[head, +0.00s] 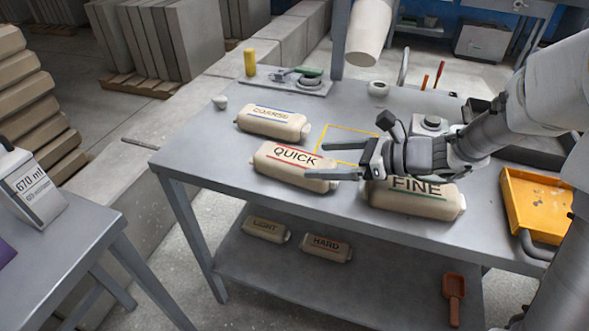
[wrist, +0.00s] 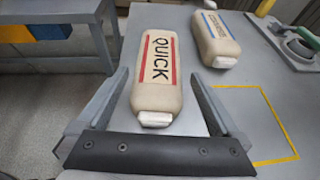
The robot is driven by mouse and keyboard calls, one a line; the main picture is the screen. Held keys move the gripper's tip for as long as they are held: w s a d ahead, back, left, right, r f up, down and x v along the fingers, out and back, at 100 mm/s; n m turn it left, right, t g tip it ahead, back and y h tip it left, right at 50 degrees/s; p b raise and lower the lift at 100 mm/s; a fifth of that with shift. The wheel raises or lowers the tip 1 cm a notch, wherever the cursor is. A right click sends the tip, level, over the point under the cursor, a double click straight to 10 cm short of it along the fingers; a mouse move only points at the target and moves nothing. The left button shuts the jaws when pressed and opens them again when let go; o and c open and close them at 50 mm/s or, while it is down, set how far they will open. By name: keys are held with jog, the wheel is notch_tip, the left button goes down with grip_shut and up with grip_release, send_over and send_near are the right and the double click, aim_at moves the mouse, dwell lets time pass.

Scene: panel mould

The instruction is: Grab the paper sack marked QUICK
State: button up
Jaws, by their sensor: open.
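The paper sack marked QUICK (head: 285,166) lies on its side on the grey table, tan with red stripes. In the head view it lies between the COARSE sack and the FINE sack. My gripper (head: 345,160) is open and empty, its fingers pointing left towards the end of the QUICK sack. In the wrist view the QUICK sack (wrist: 157,72) lies ahead, its near white end (wrist: 156,119) between the spread fingers of my gripper (wrist: 162,90). I cannot tell how high the fingers are above the table.
The blue-striped COARSE sack (head: 273,122) lies behind, and the FINE sack (head: 418,198) lies partly under my arm. A yellow outlined square (head: 325,136) marks the table. An orange tray (head: 535,205) stands at right. LIGHT (head: 266,229) and HARD (head: 326,247) sacks lie on the lower shelf.

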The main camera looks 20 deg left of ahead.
aim_at(307, 161)
jog(key=shift+b+x, duration=0.85)
jog(key=shift+x, duration=2.25)
jog(key=shift+s, duration=0.1)
jog(key=shift+c, duration=0.3)
grip_shut()
